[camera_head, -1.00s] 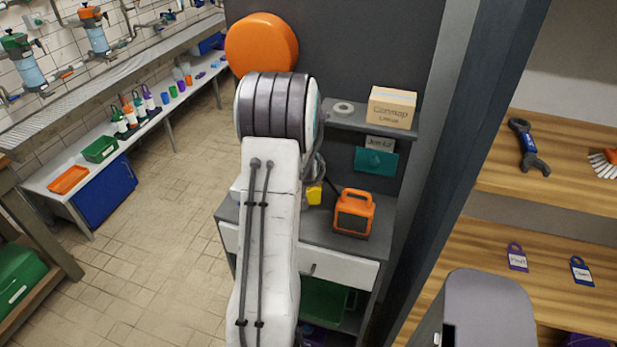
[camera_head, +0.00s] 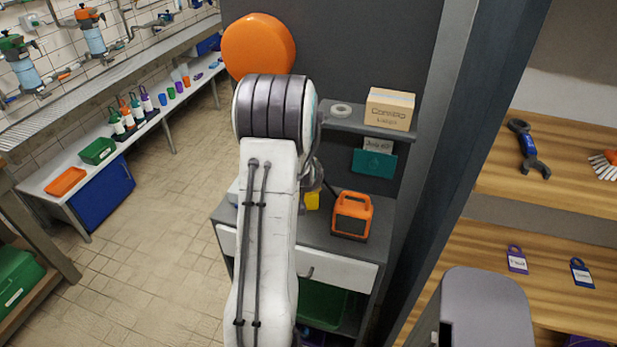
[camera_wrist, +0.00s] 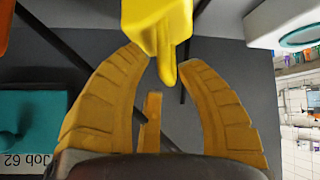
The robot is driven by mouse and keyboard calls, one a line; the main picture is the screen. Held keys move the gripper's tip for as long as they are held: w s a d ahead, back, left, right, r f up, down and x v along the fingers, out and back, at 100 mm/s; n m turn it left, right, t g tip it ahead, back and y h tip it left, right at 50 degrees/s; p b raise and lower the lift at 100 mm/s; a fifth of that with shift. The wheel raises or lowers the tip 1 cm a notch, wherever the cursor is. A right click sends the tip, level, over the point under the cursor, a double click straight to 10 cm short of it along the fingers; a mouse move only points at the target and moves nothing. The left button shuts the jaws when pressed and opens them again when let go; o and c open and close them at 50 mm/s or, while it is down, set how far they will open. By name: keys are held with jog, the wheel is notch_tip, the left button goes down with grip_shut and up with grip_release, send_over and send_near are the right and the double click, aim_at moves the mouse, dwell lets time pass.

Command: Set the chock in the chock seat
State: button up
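The chock is a bright yellow block (camera_wrist: 155,22) with a narrow tongue. It fills the top middle of the wrist view, and its upper end is cut off by the frame. My gripper (camera_wrist: 163,55) has ribbed orange-yellow fingers. They curve inward, with their tips against the two sides of the chock, so it looks shut on it. In the head view, a small part of the yellow chock (camera_head: 312,201) shows below my wrist, over the grey counter (camera_head: 328,235). My arm hides much of that area. I cannot make out the chock seat in either view.
An orange boxy device (camera_head: 352,214) stands on the counter just right of the chock. Above are a shelf (camera_head: 357,121) with a carton (camera_head: 390,108) and tape roll (camera_head: 341,110), and a teal wall holder (camera_head: 374,163). A dark cable crosses behind my fingers.

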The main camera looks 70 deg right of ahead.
jog(key=shift+r, duration=0.1)
jog(key=b+v, duration=0.1)
jog(key=v, duration=1.1)
jog(key=shift+b, duration=0.35)
